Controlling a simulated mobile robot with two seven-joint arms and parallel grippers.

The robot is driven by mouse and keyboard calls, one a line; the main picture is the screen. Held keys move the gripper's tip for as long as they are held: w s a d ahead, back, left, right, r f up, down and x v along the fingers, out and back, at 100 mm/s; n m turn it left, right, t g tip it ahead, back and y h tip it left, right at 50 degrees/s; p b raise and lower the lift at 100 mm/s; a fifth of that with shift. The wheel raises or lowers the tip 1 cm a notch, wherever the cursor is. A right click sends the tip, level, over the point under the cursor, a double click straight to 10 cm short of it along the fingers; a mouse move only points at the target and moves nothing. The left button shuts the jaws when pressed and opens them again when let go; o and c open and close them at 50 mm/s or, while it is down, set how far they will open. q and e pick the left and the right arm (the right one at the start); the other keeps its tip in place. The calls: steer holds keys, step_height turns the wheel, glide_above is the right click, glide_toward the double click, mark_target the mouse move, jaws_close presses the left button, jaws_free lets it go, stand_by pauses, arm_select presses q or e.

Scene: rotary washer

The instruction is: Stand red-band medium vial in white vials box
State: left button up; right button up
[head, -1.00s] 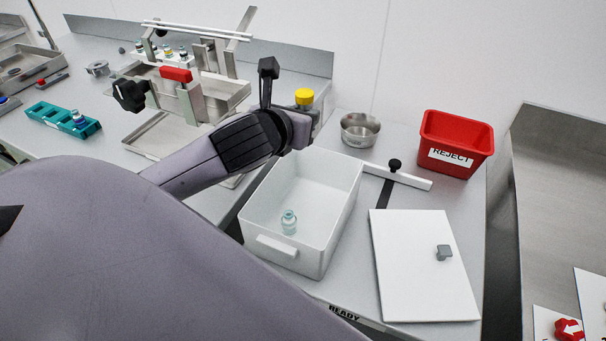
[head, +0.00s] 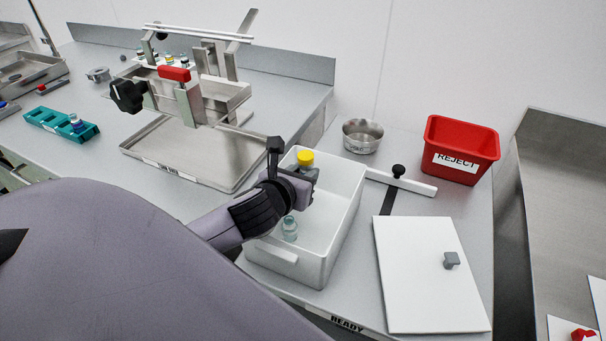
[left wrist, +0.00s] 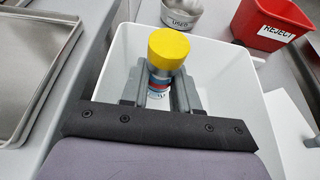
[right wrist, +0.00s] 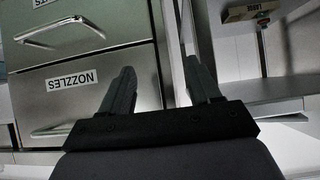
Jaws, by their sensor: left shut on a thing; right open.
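My left gripper (head: 303,178) is shut on a vial with a yellow cap (head: 305,158). In the left wrist view the gripper (left wrist: 160,92) holds this vial upright, and a red band (left wrist: 159,85) shows below its yellow cap (left wrist: 168,50). My right gripper (right wrist: 160,85) is open and empty, in front of drawers.
A white lid (head: 425,275) with a grey knob lies right of the box. A steel bowl (head: 362,136) and red reject bin (head: 461,150) stand behind. A metal rack stand (head: 190,100) and teal holder (head: 62,122) are at left. Drawers (right wrist: 75,85) face my right gripper.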

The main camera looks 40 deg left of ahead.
arm_select(q)
steer(key=shift+f, duration=0.1)
steer(key=shift+f, duration=0.5)
steer(key=o, duration=1)
steer(key=shift+r, duration=0.1)
